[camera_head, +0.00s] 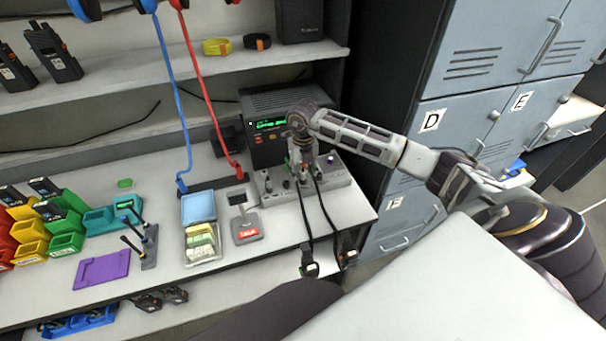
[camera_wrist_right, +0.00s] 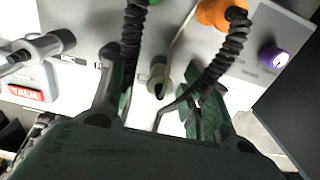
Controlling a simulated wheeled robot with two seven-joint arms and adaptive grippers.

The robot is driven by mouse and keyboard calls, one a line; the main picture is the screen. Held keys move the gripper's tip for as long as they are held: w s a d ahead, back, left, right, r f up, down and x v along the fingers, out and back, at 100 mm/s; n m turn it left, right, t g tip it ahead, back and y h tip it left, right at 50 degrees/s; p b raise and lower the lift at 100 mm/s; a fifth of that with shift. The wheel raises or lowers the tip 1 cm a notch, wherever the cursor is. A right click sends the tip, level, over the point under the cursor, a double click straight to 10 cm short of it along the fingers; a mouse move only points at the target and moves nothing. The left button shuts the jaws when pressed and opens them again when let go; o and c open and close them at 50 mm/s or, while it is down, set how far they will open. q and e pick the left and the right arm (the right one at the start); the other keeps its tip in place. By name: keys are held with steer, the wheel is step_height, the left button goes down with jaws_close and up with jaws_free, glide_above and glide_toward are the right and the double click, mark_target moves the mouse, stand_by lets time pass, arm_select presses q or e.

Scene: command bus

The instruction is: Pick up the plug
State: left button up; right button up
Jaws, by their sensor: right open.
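My right gripper (camera_head: 303,165) is over the grey panel box (camera_head: 333,178) on the bench, pointing down. In the right wrist view its two fingers (camera_wrist_right: 160,85) are apart, with green inner pads. A small olive-grey plug-like piece (camera_wrist_right: 158,76) shows between them on the panel. I see no contact with it. One black coiled cable (camera_wrist_right: 131,45) runs close to the left finger and up to a green connector (camera_wrist_right: 153,2). Another coiled cable (camera_wrist_right: 226,55) passes by the right finger to an orange connector (camera_wrist_right: 222,13). Which piece is the task's plug I cannot tell. My left gripper is not in view.
A black radio unit (camera_head: 268,125) with a green display stands behind the panel. A purple knob (camera_wrist_right: 273,57) is at the panel's right. A grey device with a red label (camera_head: 246,221) is to its left. Grey lockers (camera_head: 425,150) stand close on the right.

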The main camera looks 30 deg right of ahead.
arm_select(q)
steer(key=shift+d, duration=0.2)
arm_select(e)
steer(key=shift+c, duration=0.5)
arm_select(q)
steer(key=shift+s, duration=0.1)
arm_select(e)
steer(key=c, duration=0.9)
step_height(320, 180, up, 9)
steer(key=shift+f+b, duration=0.2)
steer(key=shift+b, duration=0.2)
steer(key=shift+r, duration=0.55)
arm_select(q)
steer(key=shift+w+a+f, duration=0.4)
steer(key=shift+w+a, duration=0.05)
steer(key=shift+a, duration=0.2)
arm_select(e)
steer(key=shift+r, duration=0.15)
arm_select(q)
steer(key=shift+d, duration=0.15)
